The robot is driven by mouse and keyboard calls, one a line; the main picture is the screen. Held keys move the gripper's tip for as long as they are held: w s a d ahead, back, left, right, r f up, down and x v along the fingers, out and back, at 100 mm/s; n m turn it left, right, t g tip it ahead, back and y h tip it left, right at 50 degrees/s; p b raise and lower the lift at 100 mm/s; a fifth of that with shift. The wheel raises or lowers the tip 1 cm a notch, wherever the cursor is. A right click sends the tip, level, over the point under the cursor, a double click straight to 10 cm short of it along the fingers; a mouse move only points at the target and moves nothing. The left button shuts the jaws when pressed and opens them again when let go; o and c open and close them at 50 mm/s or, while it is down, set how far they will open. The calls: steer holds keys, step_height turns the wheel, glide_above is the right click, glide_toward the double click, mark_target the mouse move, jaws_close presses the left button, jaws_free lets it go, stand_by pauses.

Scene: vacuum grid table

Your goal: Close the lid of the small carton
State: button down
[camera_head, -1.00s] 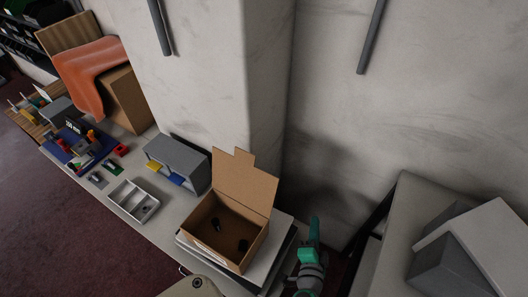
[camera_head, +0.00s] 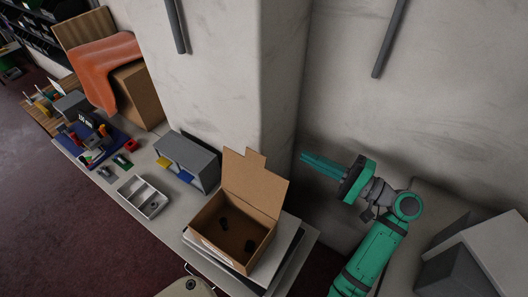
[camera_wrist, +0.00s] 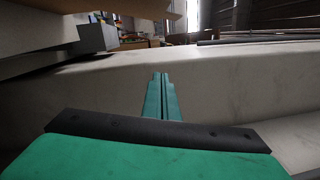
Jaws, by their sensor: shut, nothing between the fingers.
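The small carton (camera_head: 222,242) is a brown cardboard box on a pale slab at the near end of the table. Its lid (camera_head: 254,181) stands upright at the back, with a tab on top, so the box is open. Two small dark objects lie inside. My gripper (camera_head: 302,156) is green, to the right of and behind the raised lid, and apart from it. Its fingers are together, empty, and point left towards the wall pillar. In the wrist view the shut fingers (camera_wrist: 162,76) point ahead, and a brown cardboard edge crosses the top.
A grey open-fronted box (camera_head: 187,160) stands left of the carton. A white divided tray (camera_head: 143,196) lies nearer the table's front edge. The wall pillar (camera_head: 215,75) rises behind. A grey angular object (camera_head: 480,255) is at the right.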

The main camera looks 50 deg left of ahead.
steer(key=s+a+r+n+g+h, duration=0.1)
steer(key=s+a+r, duration=0.3)
steer(key=s, duration=0.6)
steer(key=shift+a+r+n+g, duration=0.2)
steer(key=shift+a+n+g, duration=0.1)
steer(key=shift+a+g, duration=0.5)
steer(key=shift+a+h, duration=0.1)
steer(key=shift+h, duration=0.2)
